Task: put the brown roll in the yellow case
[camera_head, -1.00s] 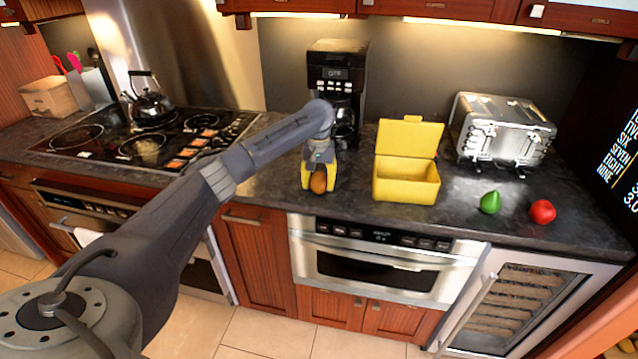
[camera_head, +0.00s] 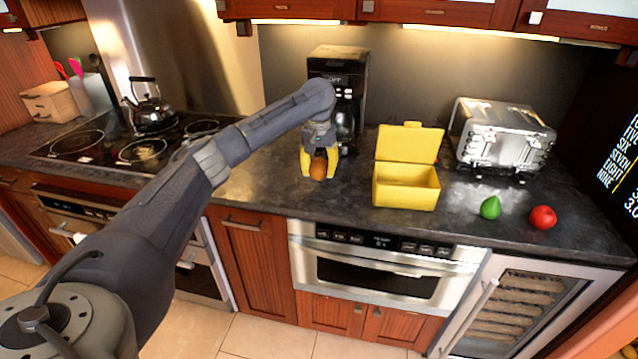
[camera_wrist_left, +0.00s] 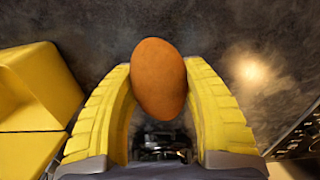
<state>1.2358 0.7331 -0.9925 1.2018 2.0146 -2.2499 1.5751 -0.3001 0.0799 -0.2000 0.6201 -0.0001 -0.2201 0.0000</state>
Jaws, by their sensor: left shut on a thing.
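The brown roll (camera_head: 318,169) is between the yellow fingers of my left gripper (camera_head: 319,172), which is shut on it. The wrist view shows the rounded brown roll (camera_wrist_left: 159,79) between the fingertips of the left gripper (camera_wrist_left: 160,85). The gripper is over the counter, left of the yellow case (camera_head: 405,190). Whether the roll is clear of the counter is hard to tell. The yellow case stands with its lid up at the back and its box open upward. The case also shows at the left of the wrist view (camera_wrist_left: 35,95). My right gripper is not in view.
A green pear-like item (camera_head: 490,208) and a red round item (camera_head: 543,217) lie right of the case. A silver toaster (camera_head: 503,138) stands behind them. A black coffee maker (camera_head: 337,75) stands behind my left gripper. Counter (camera_head: 270,185) is clear left of the gripper.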

